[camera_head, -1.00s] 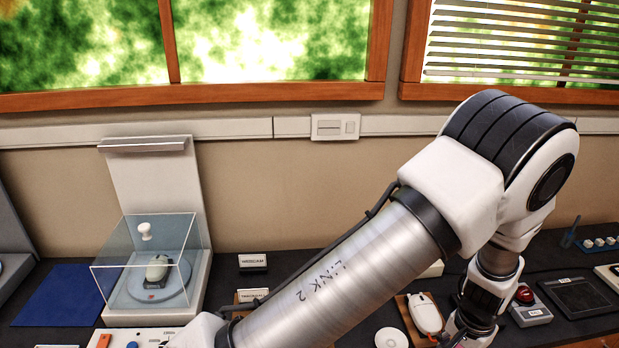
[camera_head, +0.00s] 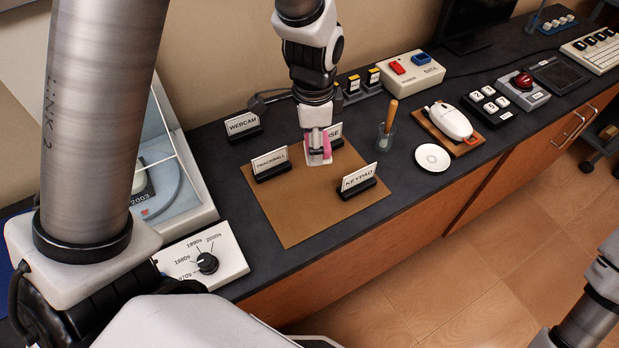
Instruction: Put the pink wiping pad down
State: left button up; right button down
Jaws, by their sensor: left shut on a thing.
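The pink wiping pad (camera_head: 327,145) is in the jaws of my left gripper (camera_head: 318,156), which points down over the back part of a brown mat (camera_head: 298,210). The gripper is shut on the pad and hides much of it, so only pink edges show around the pale fingers. The pad is low, close to the mat; I cannot tell whether it touches. My right gripper is out of view.
Label cards WEBCAM (camera_head: 242,124), TRACKBALL (camera_head: 271,164) and KEYPAD (camera_head: 359,180) stand around the gripper; another (camera_head: 335,133) is partly hidden behind it. A cup with a wooden-handled tool (camera_head: 386,135), a white disc (camera_head: 432,158) and a mouse (camera_head: 452,121) are to the right. The mat's front is clear.

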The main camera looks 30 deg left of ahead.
aim_at(306, 150)
pick_arm(q)
jog(key=f, duration=0.2)
jog(key=a+f, duration=0.1)
jog(key=shift+s+f, duration=0.3)
jog(key=shift+f, duration=0.1)
jog(key=f, duration=0.5)
jog(key=shift+w+d, duration=0.15)
jog(key=shift+d, duration=0.1)
jog(key=shift+a+f, duration=0.15)
jog(key=shift+f, duration=0.2)
jog(key=o, duration=1.1)
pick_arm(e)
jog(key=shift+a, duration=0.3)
